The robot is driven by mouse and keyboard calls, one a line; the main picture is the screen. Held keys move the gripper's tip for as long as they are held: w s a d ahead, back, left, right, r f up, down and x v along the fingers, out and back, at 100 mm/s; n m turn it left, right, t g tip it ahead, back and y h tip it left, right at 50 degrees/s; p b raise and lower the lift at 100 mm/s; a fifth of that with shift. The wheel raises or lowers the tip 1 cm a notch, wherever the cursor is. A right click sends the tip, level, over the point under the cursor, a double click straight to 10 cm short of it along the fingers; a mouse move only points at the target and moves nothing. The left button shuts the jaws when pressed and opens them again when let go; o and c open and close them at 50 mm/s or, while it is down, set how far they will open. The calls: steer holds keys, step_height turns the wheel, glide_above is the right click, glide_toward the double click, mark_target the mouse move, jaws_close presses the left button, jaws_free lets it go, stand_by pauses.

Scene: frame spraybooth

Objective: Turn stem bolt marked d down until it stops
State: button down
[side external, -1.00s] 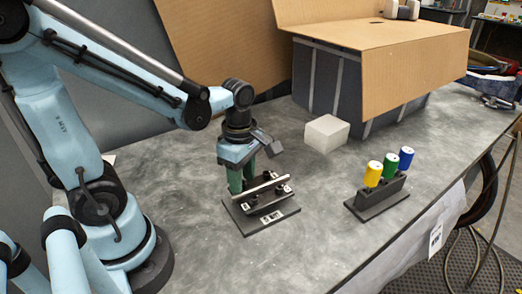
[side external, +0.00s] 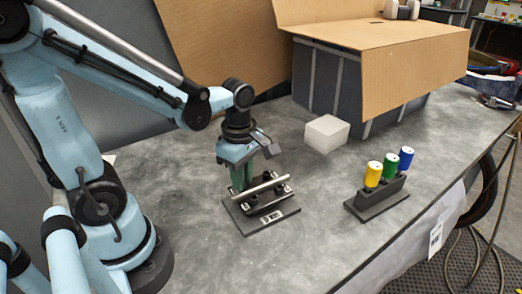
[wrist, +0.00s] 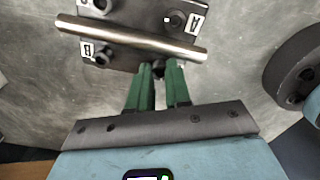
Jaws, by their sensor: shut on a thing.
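A black fixture plate (side external: 234,212) with several dark bolts and a silver bar (side external: 262,188) across it sits on the bench. In the wrist view, the bar (wrist: 130,38) crosses between bolts beside tags reading A (wrist: 196,22) and B (wrist: 88,50). My gripper (side external: 244,187) points down at the fixture's far side, behind the bar. Its green fingers show in the wrist view (wrist: 159,68), close together and shut on a bolt that they mostly hide. No mark d can be read, so the held bolt's letter cannot be told.
A black rack (side external: 377,202) with yellow, green and blue cylinders stands to the right. A white block (side external: 326,133) and a grey bin with a cardboard flap (side external: 415,75) stand behind. Bench between fixture and rack is clear.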

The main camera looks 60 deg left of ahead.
steer(key=m, duration=0.5)
steer(key=shift+m, duration=0.4)
steer(key=m, duration=1.1)
steer(key=shift+m, duration=0.4)
steer(key=m, duration=0.5)
steer(key=shift+m, duration=0.3)
steer(key=c, duration=1.1)
jaws_free()
steer(key=shift+o, duration=0.2)
steer(key=shift+r, duration=0.1)
